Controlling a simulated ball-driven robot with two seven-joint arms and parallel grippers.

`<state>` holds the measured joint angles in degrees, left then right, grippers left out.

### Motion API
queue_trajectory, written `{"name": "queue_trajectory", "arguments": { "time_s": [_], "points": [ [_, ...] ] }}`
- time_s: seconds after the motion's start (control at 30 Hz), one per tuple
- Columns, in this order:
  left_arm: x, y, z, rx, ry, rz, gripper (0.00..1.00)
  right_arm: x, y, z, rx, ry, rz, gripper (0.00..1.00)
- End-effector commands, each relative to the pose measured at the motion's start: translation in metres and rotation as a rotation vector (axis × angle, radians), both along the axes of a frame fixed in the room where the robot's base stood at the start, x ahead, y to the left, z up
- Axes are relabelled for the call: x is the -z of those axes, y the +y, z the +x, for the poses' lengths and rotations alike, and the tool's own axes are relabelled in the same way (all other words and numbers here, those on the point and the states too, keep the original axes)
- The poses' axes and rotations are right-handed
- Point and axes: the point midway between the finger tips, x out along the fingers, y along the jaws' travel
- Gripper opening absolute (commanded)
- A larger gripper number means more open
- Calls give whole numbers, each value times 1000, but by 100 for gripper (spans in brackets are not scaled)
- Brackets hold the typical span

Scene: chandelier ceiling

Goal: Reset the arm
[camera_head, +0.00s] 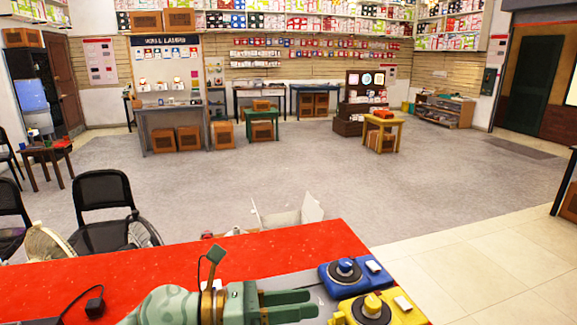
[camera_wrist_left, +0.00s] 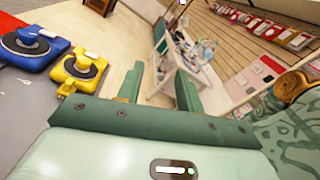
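My left gripper (camera_head: 312,303) reaches in from the left at the bottom of the head view, over the front of the red table (camera_head: 150,274). Its two green fingers are apart with nothing between them. The left wrist view also shows the fingers of this gripper (camera_wrist_left: 160,70) parted and empty. The blue device (camera_head: 345,275) with a round black knob sits just beyond and right of the fingertips. The yellow device (camera_head: 372,309) lies right of them. Both also show at the left of the left wrist view, blue (camera_wrist_left: 30,46) and yellow (camera_wrist_left: 80,70). My right gripper is not in view.
A black plug with a cable (camera_head: 95,303) lies on the red table at the left. An open white box (camera_head: 290,215) stands beyond the table's far edge. Black chairs (camera_head: 103,200) stand at the left. The grey floor beyond is largely clear.

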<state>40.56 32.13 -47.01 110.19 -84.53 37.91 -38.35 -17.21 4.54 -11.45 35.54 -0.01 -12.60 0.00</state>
Motion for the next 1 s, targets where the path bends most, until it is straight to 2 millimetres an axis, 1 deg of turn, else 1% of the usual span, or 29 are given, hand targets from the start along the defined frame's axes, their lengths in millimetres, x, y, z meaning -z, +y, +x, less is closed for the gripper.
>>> {"name": "queue_trajectory", "arguments": {
  "time_s": [0.03, 0.07, 0.1, 0.13, 0.17, 0.2, 0.27, 0.3, 0.33, 0.37, 0.4, 0.47, 0.5, 0.57, 0.6, 0.67, 0.7, 0.77, 0.8, 0.87, 0.93, 0.97, 1.0],
  "points": [
    [-13, -1, -4, -70, 85, -168, 36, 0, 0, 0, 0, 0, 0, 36],
    [-24, 3, -2, -132, 146, -281, 36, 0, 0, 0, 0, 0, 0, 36],
    [-33, 16, 4, -225, 239, -432, 36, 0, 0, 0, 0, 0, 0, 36],
    [-37, 29, 9, -304, 314, -539, 36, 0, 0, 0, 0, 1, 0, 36],
    [-37, 44, 15, -387, 393, -644, 36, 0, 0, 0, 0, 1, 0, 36],
    [-31, 69, 22, -507, 501, -772, 36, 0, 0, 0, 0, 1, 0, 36],
    [-9, 110, 27, -703, 668, -942, 36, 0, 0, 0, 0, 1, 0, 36],
    [13, 139, 26, -842, 780, -1042, 36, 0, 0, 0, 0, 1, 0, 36],
    [32, 160, 22, -947, 860, -1104, 36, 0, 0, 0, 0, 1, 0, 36],
    [51, 178, 16, -1047, 933, -1156, 36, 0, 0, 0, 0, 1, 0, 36],
    [74, 200, 5, -1168, 1017, -1209, 36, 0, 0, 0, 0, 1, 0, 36],
    [106, 225, -15, -1331, 1122, -1265, 36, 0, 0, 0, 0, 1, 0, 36],
    [124, 238, -30, -1428, 1180, -1289, 36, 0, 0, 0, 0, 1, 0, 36],
    [147, 254, -52, -1558, 1254, -1310, 36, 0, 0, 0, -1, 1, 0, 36],
    [161, 263, -67, -1637, 1295, -1318, 36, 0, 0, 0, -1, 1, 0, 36],
    [178, 275, -89, -1746, 1349, -1323, 36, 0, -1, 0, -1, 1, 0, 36],
    [187, 281, -104, -1814, 1382, -1324, 36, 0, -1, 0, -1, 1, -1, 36],
    [200, 289, -126, -1912, 1424, -1318, 36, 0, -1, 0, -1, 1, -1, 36],
    [207, 294, -140, -1975, 1450, -1312, 36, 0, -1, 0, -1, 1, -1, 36],
    [217, 301, -162, -2066, 1483, -1299, 36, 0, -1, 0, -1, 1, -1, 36],
    [226, 308, -188, -2172, 1520, -1275, 36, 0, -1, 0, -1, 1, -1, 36],
    [238, 305, -187, -2178, 1541, -1265, 36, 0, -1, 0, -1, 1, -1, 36],
    [256, 301, -184, -2178, 1568, -1251, 36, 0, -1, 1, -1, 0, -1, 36]
  ]
}}
